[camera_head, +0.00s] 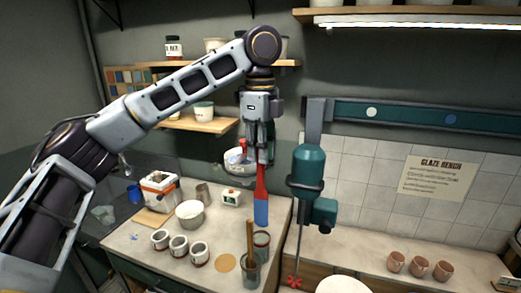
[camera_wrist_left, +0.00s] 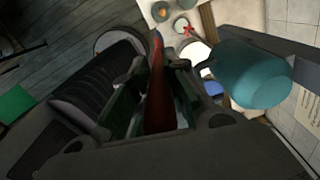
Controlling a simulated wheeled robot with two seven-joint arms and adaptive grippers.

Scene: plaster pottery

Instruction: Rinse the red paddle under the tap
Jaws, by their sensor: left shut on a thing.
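My left gripper (camera_head: 261,158) is shut on the upper end of a long red paddle (camera_head: 262,182). The paddle hangs upright, with a red upper part and a blue lower part. In the left wrist view the red paddle (camera_wrist_left: 158,95) runs between the fingers of my left gripper (camera_wrist_left: 150,105). Its lower end shows just above a small jar (camera_head: 261,241) in the head view; I cannot tell whether they touch. A small curved fitting (camera_head: 123,167), perhaps the tap, shows at the far left, partly behind my arm. My right gripper is not in view.
A teal mixer (camera_head: 308,168) with a thin shaft and red propeller (camera_head: 295,282) stands right of the paddle. A cup with a wooden stick (camera_head: 250,270), several white cups (camera_head: 179,246) and a bowl (camera_head: 190,215) crowd the bench. Brown cups (camera_head: 419,266) stand at right.

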